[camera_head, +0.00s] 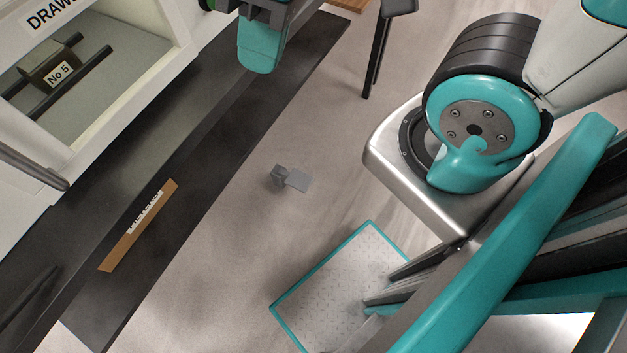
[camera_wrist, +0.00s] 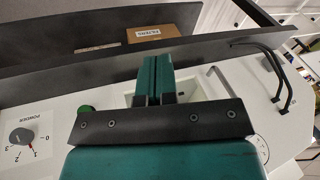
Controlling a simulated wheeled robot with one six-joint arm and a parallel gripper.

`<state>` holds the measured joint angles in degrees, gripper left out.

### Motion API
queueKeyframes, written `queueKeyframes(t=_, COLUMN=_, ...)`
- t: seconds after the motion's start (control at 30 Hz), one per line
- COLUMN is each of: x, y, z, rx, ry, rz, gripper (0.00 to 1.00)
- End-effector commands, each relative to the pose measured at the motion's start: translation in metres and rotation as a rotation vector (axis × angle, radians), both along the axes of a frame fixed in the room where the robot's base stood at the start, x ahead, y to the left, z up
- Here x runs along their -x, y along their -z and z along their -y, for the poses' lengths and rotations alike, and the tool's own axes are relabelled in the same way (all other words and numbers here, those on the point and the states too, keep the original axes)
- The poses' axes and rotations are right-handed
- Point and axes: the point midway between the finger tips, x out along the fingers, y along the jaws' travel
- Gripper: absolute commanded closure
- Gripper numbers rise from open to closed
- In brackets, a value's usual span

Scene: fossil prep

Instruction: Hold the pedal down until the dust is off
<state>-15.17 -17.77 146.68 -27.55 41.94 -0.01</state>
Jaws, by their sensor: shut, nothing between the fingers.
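A small grey pedal (camera_head: 296,180) lies on the floor in the middle of the head view, clear of my arm. It does not show in the wrist view. My gripper (camera_wrist: 156,64) shows in the wrist view with its two teal fingers together and nothing between them. The fingers are in front of a white panel with a recess. The fingertips are not clearly visible in the head view. A brown block labelled No 5 (camera_head: 50,62) sits on dark rails inside a white cabinet. I cannot make out dust on it.
A dark ledge (camera_head: 215,165) runs diagonally, with a labelled brown strip (camera_head: 120,252) on it. Open floor surrounds the pedal.

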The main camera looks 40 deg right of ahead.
Motion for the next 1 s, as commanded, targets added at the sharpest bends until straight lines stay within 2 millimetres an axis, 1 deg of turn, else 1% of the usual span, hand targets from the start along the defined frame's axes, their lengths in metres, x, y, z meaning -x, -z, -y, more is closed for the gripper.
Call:
queueKeyframes(t=0.1, x=0.000, y=0.002, z=0.000, rx=0.000, ry=0.001, rz=0.000, gripper=1.00)
queueKeyframes(t=0.17, x=-0.001, y=0.008, z=0.001, rx=0.001, ry=0.006, rz=0.000, gripper=1.00)
queueKeyframes(t=0.27, x=-0.006, y=0.034, z=0.003, rx=0.006, ry=0.030, rz=0.002, gripper=1.00)
queueKeyframes(t=0.37, x=-0.015, y=0.076, z=0.009, rx=0.017, ry=0.073, rz=0.004, gripper=1.00)
queueKeyframes(t=0.4, x=-0.020, y=0.096, z=0.010, rx=0.022, ry=0.096, rz=0.008, gripper=1.00)
queueKeyframes(t=0.47, x=-0.026, y=0.127, z=0.014, rx=0.031, ry=0.129, rz=0.011, gripper=1.00)
queueKeyframes(t=0.5, x=-0.031, y=0.147, z=0.018, rx=0.037, ry=0.153, rz=0.015, gripper=1.00)
queueKeyframes(t=0.57, x=-0.038, y=0.176, z=0.024, rx=0.049, ry=0.189, rz=0.019, gripper=1.00)
queueKeyframes(t=0.6, x=-0.043, y=0.195, z=0.028, rx=0.056, ry=0.212, rz=0.022, gripper=1.00)
queueKeyframes(t=0.67, x=-0.049, y=0.223, z=0.034, rx=0.068, ry=0.246, rz=0.027, gripper=1.00)
queueKeyframes(t=0.7, x=-0.053, y=0.243, z=0.039, rx=0.076, ry=0.270, rz=0.031, gripper=1.00)
queueKeyframes(t=0.77, x=-0.059, y=0.271, z=0.045, rx=0.088, ry=0.302, rz=0.036, gripper=1.00)
queueKeyframes(t=0.8, x=-0.063, y=0.290, z=0.050, rx=0.097, ry=0.325, rz=0.040, gripper=1.00)
queueKeyframes(t=0.87, x=-0.069, y=0.319, z=0.058, rx=0.111, ry=0.357, rz=0.044, gripper=1.00)
queueKeyframes(t=0.9, x=-0.073, y=0.338, z=0.063, rx=0.119, ry=0.377, rz=0.049, gripper=1.00)
queueKeyframes(t=0.97, x=-0.078, y=0.367, z=0.071, rx=0.136, ry=0.408, rz=0.054, gripper=1.00)
queueKeyframes(t=1.0, x=-0.081, y=0.386, z=0.076, rx=0.145, ry=0.426, rz=0.059, gripper=1.00)
